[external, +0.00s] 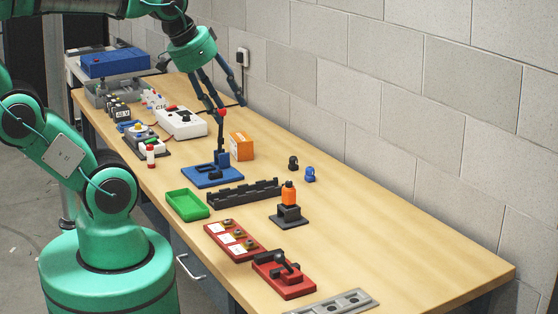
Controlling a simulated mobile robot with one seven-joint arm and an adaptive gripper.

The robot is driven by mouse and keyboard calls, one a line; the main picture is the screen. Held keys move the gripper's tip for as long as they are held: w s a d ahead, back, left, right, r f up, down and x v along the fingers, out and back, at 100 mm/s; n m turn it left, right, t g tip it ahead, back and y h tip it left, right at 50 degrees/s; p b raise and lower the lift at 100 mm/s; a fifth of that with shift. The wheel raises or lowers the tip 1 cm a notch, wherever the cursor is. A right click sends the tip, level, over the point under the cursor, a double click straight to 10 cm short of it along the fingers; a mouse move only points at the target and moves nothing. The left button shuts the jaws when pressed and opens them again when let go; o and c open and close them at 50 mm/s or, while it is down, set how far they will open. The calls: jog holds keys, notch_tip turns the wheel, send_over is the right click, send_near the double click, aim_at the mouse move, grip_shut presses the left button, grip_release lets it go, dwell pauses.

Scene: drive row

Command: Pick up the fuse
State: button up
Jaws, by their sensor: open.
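My gripper (228,106) is open, with its dark fingers spread and pointing down over the far half of the table. No object shows between the fingers. It is to the right of a white box with dark knobs (182,123) and above and behind an orange carton (241,146). I cannot pick out the fuse for certain. A small white cylinder with a red cap (151,156) stands at the table's left edge. Several small white blocks with red marks (153,99) stand farther back. They are too small to identify.
A green tray (187,205), a black slotted rail (245,194) and red fixtures (284,275) lie nearer. A block wall (400,100) runs along the right. The table's right side (400,240) is clear.

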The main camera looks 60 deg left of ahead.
jog(key=shift+r, duration=0.1)
jog(key=shift+c, duration=0.2)
dwell(0.5)
jog(key=w+a+r+n+g+y+p, duration=0.15)
jog(key=w+a+r+n+p, duration=0.3)
jog(key=w+a+n, duration=0.85)
jog(key=w+a+f+n+g+p, duration=0.1)
jog(key=w+a+f+n, duration=0.3)
jog(key=a, duration=0.9)
jog(key=w+a+r+n+g+p, duration=0.15)
jog(key=w+a, duration=0.45)
jog(key=a, duration=0.7)
jog(key=s+a+f+n+p, duration=0.2)
jog(key=a+f+n, duration=0.35)
jog(key=a, duration=0.55)
jog(key=s+a+f+n+p, duration=0.2)
jog(key=s+a+f+n, duration=0.15)
jog(key=a+f, duration=0.55)
jog(key=s+a+f+n+p, duration=0.1)
jog(key=s+a+f+n, duration=0.3)
jog(key=a, duration=0.5)
jog(key=s+a+f+n+g+h+p, duration=0.1)
jog(key=s+a+f+n, duration=0.2)
jog(key=s+a+f, duration=0.5)
jog(key=shift+s+a+f+n+g, duration=0.15)
jog(key=shift+a+f+n+g, duration=0.2)
jog(key=shift+a, duration=0.85)
